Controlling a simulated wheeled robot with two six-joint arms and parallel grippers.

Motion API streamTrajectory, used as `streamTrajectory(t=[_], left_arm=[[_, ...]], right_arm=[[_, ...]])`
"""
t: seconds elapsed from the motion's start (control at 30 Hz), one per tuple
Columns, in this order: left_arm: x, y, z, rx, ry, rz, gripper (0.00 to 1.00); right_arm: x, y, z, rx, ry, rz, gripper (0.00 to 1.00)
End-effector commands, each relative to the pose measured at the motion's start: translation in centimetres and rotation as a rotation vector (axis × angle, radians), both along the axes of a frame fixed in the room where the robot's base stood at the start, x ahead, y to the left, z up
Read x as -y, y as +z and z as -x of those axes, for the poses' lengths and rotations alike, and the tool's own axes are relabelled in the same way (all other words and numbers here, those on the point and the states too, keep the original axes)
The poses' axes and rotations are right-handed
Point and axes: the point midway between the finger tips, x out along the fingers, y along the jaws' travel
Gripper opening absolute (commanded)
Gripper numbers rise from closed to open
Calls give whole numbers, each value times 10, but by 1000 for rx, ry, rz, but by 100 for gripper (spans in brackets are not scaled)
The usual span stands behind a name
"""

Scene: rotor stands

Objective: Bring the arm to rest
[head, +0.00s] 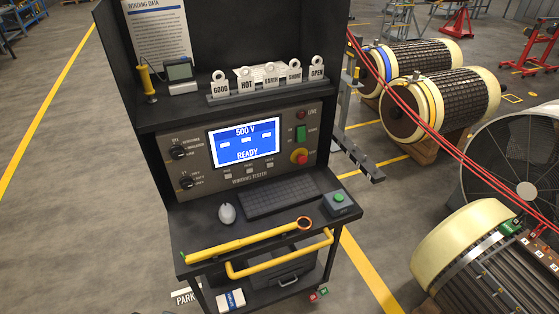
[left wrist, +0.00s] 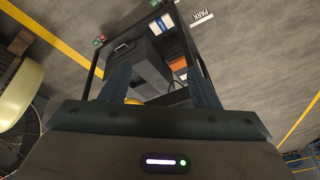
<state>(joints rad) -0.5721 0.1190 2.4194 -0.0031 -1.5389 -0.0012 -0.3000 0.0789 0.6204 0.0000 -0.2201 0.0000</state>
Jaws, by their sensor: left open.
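My left gripper (left wrist: 162,82) shows in the left wrist view, its two dark fingers wide apart with nothing between them. Beyond the fingers is the lower part of the winding tester cart, with a dark case (left wrist: 146,62) on its lower shelf. In the head view the winding tester cart (head: 240,172) stands in the middle, and its screen (head: 245,142) reads 500 V, READY. Neither of my arms nor grippers shows in the head view. My right gripper is in neither view.
A yellow wand (head: 245,241) lies along the cart's front edge, above a yellow handle (head: 280,264). Rotors (head: 432,105) and red cables stand at right.

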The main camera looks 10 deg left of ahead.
Motion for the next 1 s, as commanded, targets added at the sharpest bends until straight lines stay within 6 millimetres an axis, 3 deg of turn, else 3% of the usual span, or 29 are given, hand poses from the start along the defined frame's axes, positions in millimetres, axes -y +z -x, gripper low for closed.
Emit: streamTrajectory(t=[0.27, 0.47, 0.73, 0.87, 1.0], left_arm=[[-5, -73, -15, -23, 7, 2, 56], [-11, -147, -20, -46, 15, 4, 56], [-24, -306, 0, -95, 30, 7, 56], [-30, -379, 26, -121, 37, 8, 56], [-34, -449, 66, -148, 45, 11, 56]], right_arm=[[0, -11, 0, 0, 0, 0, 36], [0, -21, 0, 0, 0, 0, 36], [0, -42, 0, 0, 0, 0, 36], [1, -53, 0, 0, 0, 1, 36], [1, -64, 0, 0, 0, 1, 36]])
